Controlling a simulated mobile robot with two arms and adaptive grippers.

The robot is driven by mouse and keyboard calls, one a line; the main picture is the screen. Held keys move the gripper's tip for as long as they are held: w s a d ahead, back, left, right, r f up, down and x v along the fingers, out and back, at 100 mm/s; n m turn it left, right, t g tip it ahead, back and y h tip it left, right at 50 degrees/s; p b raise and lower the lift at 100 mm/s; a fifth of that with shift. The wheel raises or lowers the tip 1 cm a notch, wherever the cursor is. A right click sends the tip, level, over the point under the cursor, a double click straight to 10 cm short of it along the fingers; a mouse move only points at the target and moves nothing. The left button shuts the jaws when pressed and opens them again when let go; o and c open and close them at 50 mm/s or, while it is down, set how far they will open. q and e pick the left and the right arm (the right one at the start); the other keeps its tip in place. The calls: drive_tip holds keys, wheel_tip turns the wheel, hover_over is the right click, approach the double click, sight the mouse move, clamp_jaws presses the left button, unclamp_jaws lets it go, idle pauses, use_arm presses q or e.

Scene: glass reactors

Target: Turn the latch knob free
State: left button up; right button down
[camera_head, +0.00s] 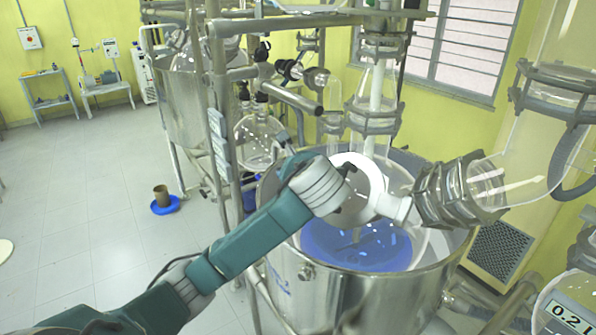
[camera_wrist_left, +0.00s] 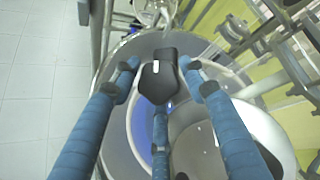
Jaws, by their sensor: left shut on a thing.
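The black latch knob (camera_wrist_left: 158,84) shows in the left wrist view with a small white mark on it. My left gripper (camera_wrist_left: 158,68) has its blue fingers around the knob, one on each side and a third below, and is shut on it. In the head view my left arm reaches in from the lower left, and its gripper (camera_head: 348,204) is at the glass reactor (camera_head: 376,100), above the blue liquid (camera_head: 358,245). The knob is hidden there behind my wrist. My right gripper is in neither view.
A steel vessel (camera_head: 330,296) surrounds the lower reactor. A clamped glass side neck (camera_head: 445,192) stands close to the right of my gripper. Frame pipes (camera_head: 216,120) and a round flask (camera_head: 258,138) stand to the left. The floor at left is mostly clear.

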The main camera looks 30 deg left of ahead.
use_arm(q)
drive_tip(key=shift+a+r+n+g, duration=0.2)
drive_tip(key=shift+n+g, duration=0.3)
drive_tip(key=shift+n, duration=0.3)
drive_tip(key=shift+a+r+n+g, duration=0.1)
drive_tip(key=shift+r+n+g, duration=0.1)
drive_tip(key=shift+n+g, duration=0.45)
drive_tip(key=shift+n, duration=0.35)
drive_tip(key=o, duration=1)
drive_tip(key=shift+c, duration=0.2)
drive_tip(key=shift+o, duration=0.3)
drive_tip(key=shift+a+f+h, duration=0.15)
drive_tip(key=shift+a+h, duration=0.05)
drive_tip(key=shift+h, duration=0.1)
drive_tip(key=shift+s+d+f, duration=0.1)
drive_tip(key=shift+d, duration=0.1)
